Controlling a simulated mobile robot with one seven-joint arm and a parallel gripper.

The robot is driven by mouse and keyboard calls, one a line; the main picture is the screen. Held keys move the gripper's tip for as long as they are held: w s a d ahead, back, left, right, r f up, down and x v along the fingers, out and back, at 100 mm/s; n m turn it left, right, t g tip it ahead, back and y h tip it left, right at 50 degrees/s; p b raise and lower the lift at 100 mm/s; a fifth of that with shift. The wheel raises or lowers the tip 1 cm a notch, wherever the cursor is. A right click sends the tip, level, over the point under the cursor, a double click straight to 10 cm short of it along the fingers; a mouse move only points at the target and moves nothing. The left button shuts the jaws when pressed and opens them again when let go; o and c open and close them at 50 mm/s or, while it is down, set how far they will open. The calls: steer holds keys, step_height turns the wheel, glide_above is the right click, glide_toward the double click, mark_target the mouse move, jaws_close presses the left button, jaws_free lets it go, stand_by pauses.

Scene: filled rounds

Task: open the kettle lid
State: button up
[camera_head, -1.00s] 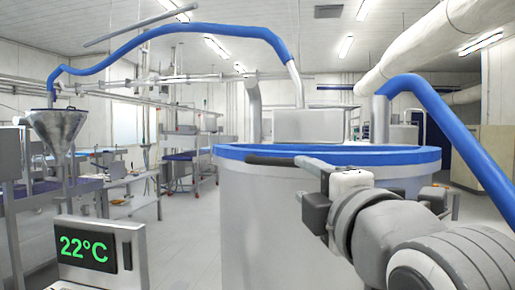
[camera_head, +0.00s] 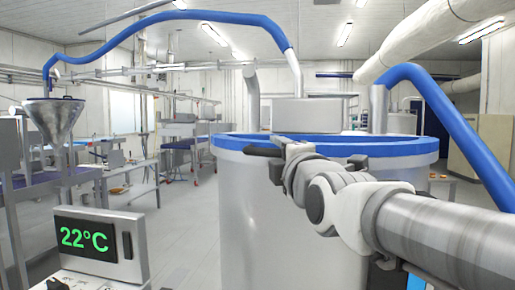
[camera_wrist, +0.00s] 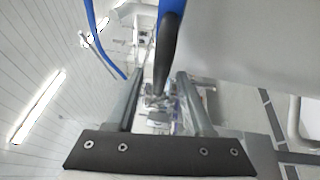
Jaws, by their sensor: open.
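The kettle (camera_head: 250,220) is a large grey cylinder with a blue band (camera_head: 400,151) around its top. It stands right of centre in the head view, and its wall fills the upper right of the wrist view (camera_wrist: 260,40). I cannot tell the lid apart from the blue band. A dark bar-like handle (camera_head: 258,151) sticks out at the kettle's near top edge. My gripper (camera_head: 283,152) is at this handle and hides part of it. In the wrist view, the open fingers (camera_wrist: 158,88) have the dark bar (camera_wrist: 167,65) between them; contact is unclear.
A blue pipe (camera_head: 450,125) comes down at the right, and another blue hose (camera_head: 180,17) arches behind. A temperature display (camera_head: 85,238) reading 22°C stands at the front left. A metal funnel (camera_head: 52,115) and tables are at the left. The floor left of the kettle is clear.

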steer(key=shift+x, duration=2.45)
jaws_close()
steer(key=shift+r, duration=0.1)
